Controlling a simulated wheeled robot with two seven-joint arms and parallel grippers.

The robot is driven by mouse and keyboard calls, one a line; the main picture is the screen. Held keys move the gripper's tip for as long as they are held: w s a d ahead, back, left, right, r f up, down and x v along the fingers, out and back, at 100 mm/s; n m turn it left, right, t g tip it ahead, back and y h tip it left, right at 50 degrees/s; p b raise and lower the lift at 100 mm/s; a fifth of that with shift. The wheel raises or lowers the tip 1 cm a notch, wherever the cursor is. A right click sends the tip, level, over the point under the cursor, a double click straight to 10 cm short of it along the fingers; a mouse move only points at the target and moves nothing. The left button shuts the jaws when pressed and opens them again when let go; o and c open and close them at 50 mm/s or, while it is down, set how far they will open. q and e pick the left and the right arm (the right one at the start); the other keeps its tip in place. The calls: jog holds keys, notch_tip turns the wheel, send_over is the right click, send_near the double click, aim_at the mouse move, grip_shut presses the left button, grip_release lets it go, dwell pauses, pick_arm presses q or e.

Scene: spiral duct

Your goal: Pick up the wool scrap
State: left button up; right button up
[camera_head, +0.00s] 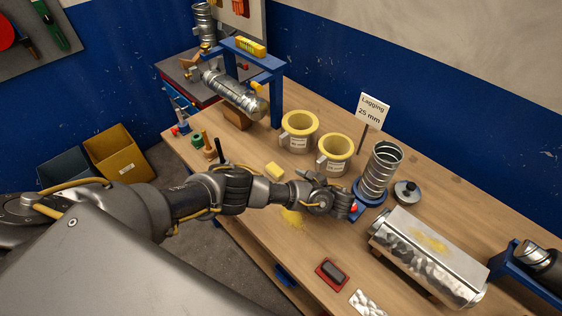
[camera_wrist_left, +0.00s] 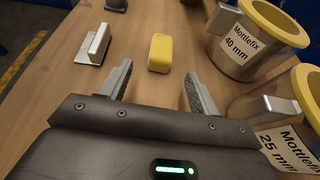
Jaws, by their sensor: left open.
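The wool scrap looks to be the small yellow block (camera_head: 275,170) lying on the workbench, left of the two yellow-rimmed containers. My right gripper is not seen.
Two yellow-rimmed containers (camera_head: 300,130) (camera_head: 335,154) stand close on the right in the wrist view. A spiral duct (camera_head: 380,170) and a metal box duct (camera_head: 430,255) stand further right.

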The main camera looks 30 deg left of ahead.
aim_at(278, 172)
pick_arm(q)
jog(key=shift+w+d, duration=0.3)
jog(key=shift+d, duration=0.05)
jog(key=shift+f, duration=0.1)
jog(key=b+x, duration=0.4)
jog(key=shift+s+a+f, duration=0.1)
jog(key=shift+s+a, duration=0.2)
jog(key=shift+a, duration=0.15)
jog(key=shift+w+a+f+b, duration=0.15)
jog(key=shift+w+a+b, duration=0.1)
jog(key=shift+b, duration=0.1)
jog(key=shift+w+a, duration=0.1)
jog(key=b+x, duration=0.3)
jog(key=shift+b, duration=0.3)
jog(key=shift+w+a+f+p, duration=0.1)
jog(key=shift+w+a+p, duration=0.1)
jog(key=shift+a+p, duration=0.25)
jog(key=shift+w+a+f+p, duration=0.1)
jog(key=shift+w+a+p, duration=0.15)
jog(key=shift+a, duration=0.3)
jog(key=shift+s+r, duration=0.1)
jog(key=shift+s, duration=0.05)
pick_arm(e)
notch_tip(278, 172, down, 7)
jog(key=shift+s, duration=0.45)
